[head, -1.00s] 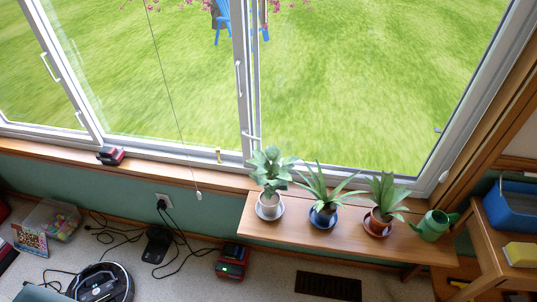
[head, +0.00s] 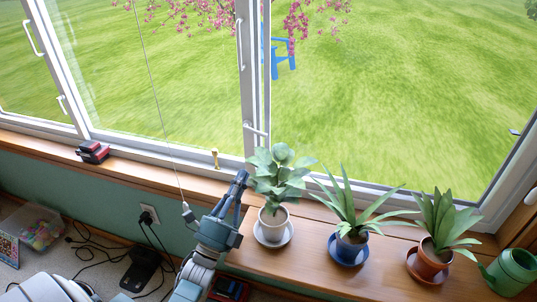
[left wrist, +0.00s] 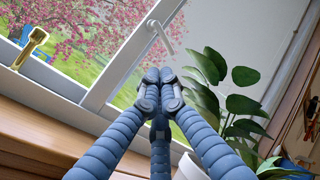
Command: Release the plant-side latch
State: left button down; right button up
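A white latch handle (head: 255,129) sits low on the window's middle frame, just above the leafy plant. In the left wrist view the white handle (left wrist: 160,36) stands out from the frame beyond my fingertips. My left gripper (head: 238,180) is above the sill, left of the leafy plant and below the handle. In the left wrist view its fingers (left wrist: 160,90) are drawn together with nothing between them. The fingertips look apart from the handle. Another small latch (head: 515,132) shows at the window's right edge. My right gripper is not in view.
The leafy plant (head: 281,175) in a white pot stands close right of my left gripper. Two more potted plants and a green watering can (head: 512,270) stand on the wooden bench (head: 300,262). A brass piece (head: 215,158) stands on the sill. A cord hangs beside my arm.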

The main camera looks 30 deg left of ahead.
aim_at(255, 131)
pick_arm(q)
jog(key=x, duration=1)
jog(key=shift+s+r, duration=0.2)
jog(key=shift+r, duration=0.15)
jog(key=n+y, duration=0.1)
jog(key=n, duration=0.1)
jog(key=d+r+n+y+p, duration=0.1)
jog(key=n+y, duration=0.1)
jog(key=shift+w+r+y, duration=0.1)
jog(key=shift+r+y, duration=0.05)
jog(key=shift+y, duration=0.15)
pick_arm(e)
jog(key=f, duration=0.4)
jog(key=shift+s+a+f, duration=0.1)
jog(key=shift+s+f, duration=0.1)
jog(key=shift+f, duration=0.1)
